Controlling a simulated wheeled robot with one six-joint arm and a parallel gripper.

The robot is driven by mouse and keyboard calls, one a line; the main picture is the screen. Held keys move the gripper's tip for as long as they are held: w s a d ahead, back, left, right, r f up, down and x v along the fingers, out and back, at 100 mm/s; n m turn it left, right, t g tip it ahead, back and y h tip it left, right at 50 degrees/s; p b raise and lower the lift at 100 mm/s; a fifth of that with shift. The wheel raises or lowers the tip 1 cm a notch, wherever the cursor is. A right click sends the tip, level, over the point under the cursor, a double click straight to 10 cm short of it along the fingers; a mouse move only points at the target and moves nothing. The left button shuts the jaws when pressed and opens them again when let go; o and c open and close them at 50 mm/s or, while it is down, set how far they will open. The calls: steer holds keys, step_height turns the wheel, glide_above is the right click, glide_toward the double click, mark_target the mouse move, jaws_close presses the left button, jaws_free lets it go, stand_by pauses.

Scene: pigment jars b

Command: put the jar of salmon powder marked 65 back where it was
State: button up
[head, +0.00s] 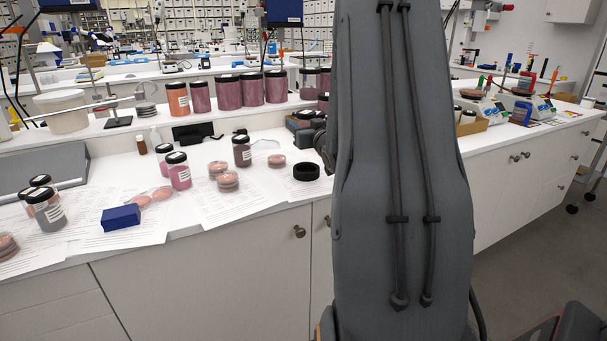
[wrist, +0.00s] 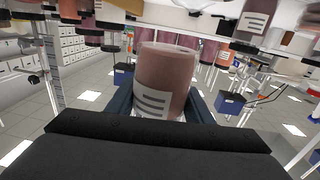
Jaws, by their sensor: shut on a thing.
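In the wrist view my gripper (wrist: 164,92) is shut on a jar of dull salmon-pink powder (wrist: 167,68) with a white striped label. The jar sits between the two dark blue fingers, in front of the dark gripper body. No number can be read on its label. In the head view my arm covers the middle right of the bench, and I cannot make out the held jar there. On the raised shelf, a row of jars holds an orange jar (head: 178,99) and several maroon ones (head: 228,93). Part of the row's right end is hidden by my arm.
On the bench stand a maroon jar (head: 242,151), a pink jar (head: 179,171) and a grey jar (head: 46,211). A black ring (head: 306,171), stacked pink dishes (head: 228,180), a blue box (head: 121,217) and paper sheets lie near the front edge.

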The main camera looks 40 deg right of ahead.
step_height(320, 180, down, 9)
steer(key=shift+r+p, duration=0.15)
steer(key=shift+p, duration=0.5)
steer(key=shift+s+f, duration=0.1)
steer(key=shift+f, duration=0.15)
steer(key=shift+c, duration=0.6)
steer(key=shift+f, duration=0.35)
steer(key=shift+c, duration=0.6)
steer(key=shift+r, duration=0.1)
steer(key=o, duration=1.4)
